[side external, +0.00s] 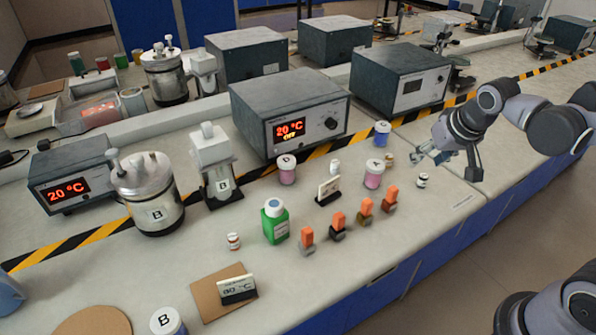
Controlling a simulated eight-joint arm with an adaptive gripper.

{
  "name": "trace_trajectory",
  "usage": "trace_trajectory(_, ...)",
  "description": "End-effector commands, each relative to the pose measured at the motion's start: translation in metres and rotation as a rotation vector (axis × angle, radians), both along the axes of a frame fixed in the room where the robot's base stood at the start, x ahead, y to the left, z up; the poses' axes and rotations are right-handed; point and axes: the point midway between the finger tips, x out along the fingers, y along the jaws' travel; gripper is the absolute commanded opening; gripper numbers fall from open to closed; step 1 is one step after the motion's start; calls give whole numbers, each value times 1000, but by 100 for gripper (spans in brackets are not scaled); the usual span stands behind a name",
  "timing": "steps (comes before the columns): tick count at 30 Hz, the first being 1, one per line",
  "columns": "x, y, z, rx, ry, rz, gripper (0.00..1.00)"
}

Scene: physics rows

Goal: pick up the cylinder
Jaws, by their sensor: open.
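My gripper (446,163) is open and empty over the right part of the bench, pointing down and left. Several cylinder-shaped things stand on the bench, and I cannot tell which one is the task's cylinder. A small white vial with a dark band (422,181) is closest, just below and left of the gripper. A pink jar with a white lid (374,175), a small brown-topped vial (389,159) and a blue jar (382,134) stand to its left. Another pink jar (287,171) stands farther left. A large metal vessel marked B (149,200) stands at the left.
Orange-topped pieces (338,224) stand in a row at the front, beside a green bottle (275,222). Grey instrument boxes (288,112) stand behind the striped tape. The bench front right of the row is clear.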

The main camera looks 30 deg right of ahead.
Motion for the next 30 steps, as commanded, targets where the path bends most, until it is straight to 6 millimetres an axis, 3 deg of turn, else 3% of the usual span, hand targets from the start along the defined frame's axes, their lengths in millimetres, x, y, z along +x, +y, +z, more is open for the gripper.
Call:
trace_trajectory(7,36,-49,-25,21,57,-276,51)
trace_trajectory(15,55,-91,-56,28,92,-508,51)
trace_trajectory(23,61,-102,-72,29,98,-562,51)
trace_trajectory(30,67,-112,-100,28,97,-559,51)
